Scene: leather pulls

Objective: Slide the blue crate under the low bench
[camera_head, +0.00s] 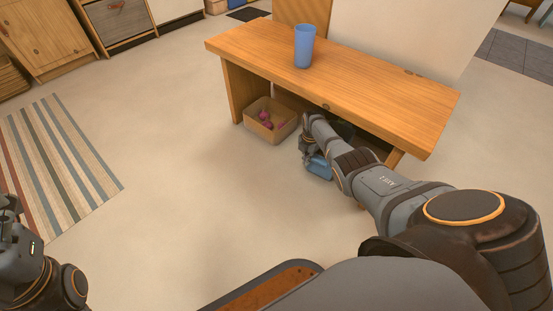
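The low wooden bench (370,80) stands at the upper right of the head view. The blue crate (320,168) sits on the floor at the bench's front edge, mostly covered by my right arm and gripper. How much of it lies under the bench top is hard to tell. My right gripper (307,158) points down right beside the crate's left end. Its fingers are small and dark, so whether they touch or grip the crate is unclear. My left arm shows at the lower left edge, with part of my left gripper (10,208) cut off by the frame.
A tan box (262,133) with pink round items stands under the bench's left part. A dark green object (345,130) is under the bench behind my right arm. A blue cup (304,48) stands on the bench. A striped rug (62,155) lies left; the middle floor is clear.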

